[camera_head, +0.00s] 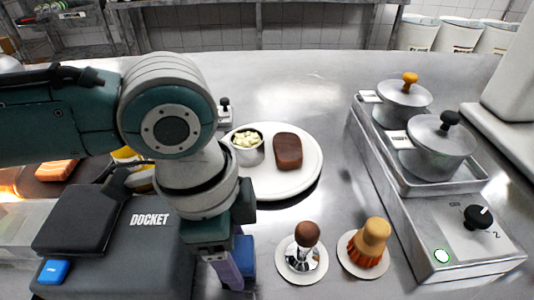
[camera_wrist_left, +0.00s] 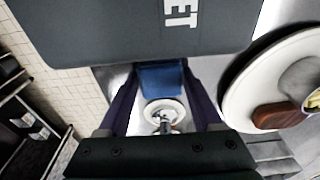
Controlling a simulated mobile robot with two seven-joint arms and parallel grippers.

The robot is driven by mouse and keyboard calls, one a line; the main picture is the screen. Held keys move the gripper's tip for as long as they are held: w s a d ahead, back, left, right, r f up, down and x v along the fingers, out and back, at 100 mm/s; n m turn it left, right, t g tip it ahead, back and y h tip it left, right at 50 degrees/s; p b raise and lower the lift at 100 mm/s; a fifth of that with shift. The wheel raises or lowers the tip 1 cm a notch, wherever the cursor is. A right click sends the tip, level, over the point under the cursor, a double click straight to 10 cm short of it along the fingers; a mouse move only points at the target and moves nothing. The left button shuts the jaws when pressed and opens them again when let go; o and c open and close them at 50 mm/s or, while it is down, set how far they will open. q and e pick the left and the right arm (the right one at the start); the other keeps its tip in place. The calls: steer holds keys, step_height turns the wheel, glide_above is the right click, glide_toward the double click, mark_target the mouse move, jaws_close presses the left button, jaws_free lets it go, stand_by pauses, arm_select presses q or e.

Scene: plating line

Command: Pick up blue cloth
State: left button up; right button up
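The blue cloth (camera_head: 246,256) shows as a small blue patch beside the dark printer, mostly hidden behind my left gripper (camera_head: 232,278). In the left wrist view the cloth (camera_wrist_left: 160,80) lies between the two purple fingers of my left gripper (camera_wrist_left: 160,76), which stand apart on either side of it. I cannot tell whether the fingertips touch its edges. The left gripper points down and looks open around the cloth. My right gripper is in neither view.
The printer marked DOCKET (camera_head: 150,245) stands close on the left. A white plate (camera_head: 300,183) with a brown block (camera_head: 288,152) and a metal cup (camera_head: 248,150) is behind. A tamper (camera_head: 306,240) and an orange-brown brush (camera_head: 370,242) stand right. Pots (camera_head: 440,150) are farther right.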

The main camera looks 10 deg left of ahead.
arm_select(q)
steer(key=c, duration=0.8)
steer(key=shift+c, duration=0.2)
steer(key=shift+r, duration=0.1)
step_height(320, 180, up, 20)
steer(key=p, duration=0.2)
steer(key=shift+p, duration=0.4)
